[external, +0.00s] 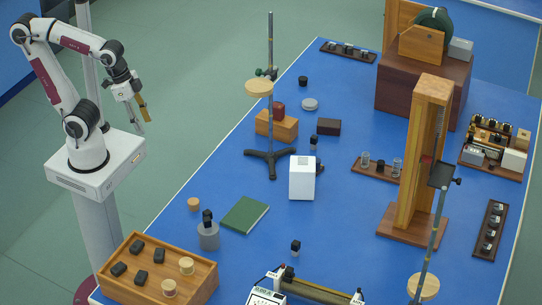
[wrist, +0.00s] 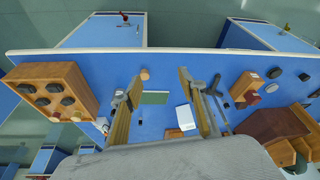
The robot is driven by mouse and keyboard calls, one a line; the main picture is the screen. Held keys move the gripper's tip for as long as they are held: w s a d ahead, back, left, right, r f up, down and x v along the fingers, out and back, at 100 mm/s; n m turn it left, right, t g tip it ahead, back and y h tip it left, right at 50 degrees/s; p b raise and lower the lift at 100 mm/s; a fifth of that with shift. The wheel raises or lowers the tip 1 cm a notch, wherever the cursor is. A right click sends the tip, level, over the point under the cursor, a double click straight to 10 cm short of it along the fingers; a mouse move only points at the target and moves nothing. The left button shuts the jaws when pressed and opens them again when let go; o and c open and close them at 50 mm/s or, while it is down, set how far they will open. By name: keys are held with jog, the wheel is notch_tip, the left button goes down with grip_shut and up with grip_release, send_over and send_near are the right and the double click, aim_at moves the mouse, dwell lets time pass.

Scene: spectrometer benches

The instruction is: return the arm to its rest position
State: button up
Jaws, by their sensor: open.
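My gripper (external: 140,116) hangs at the left in the external view, off the left side of the blue bench (external: 225,265) and well above the floor. My arm is folded upright over its white base, with the gripper pointing down. In the wrist view my gripper (wrist: 159,78) shows two tan-faced fingers spread wide apart. Nothing is between them; the bench lies far beyond.
A wooden box (external: 205,277) with dark and pale knobs stands at the bench's near left corner. A green book (external: 245,214), a white block (external: 302,178), a tripod stand (external: 270,158) and a tall wooden column (external: 424,150) stand farther right. The space around my gripper is clear.

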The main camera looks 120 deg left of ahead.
jog(key=d+r+m+t+h, duration=0.1)
jog(key=d+r+m+t, duration=0.1)
jog(key=d, duration=0.4)
jog(key=shift+s+d+r+m, duration=0.15)
jog(key=shift+s+r+m, duration=0.25)
jog(key=shift+r, duration=0.3)
dwell(0.6)
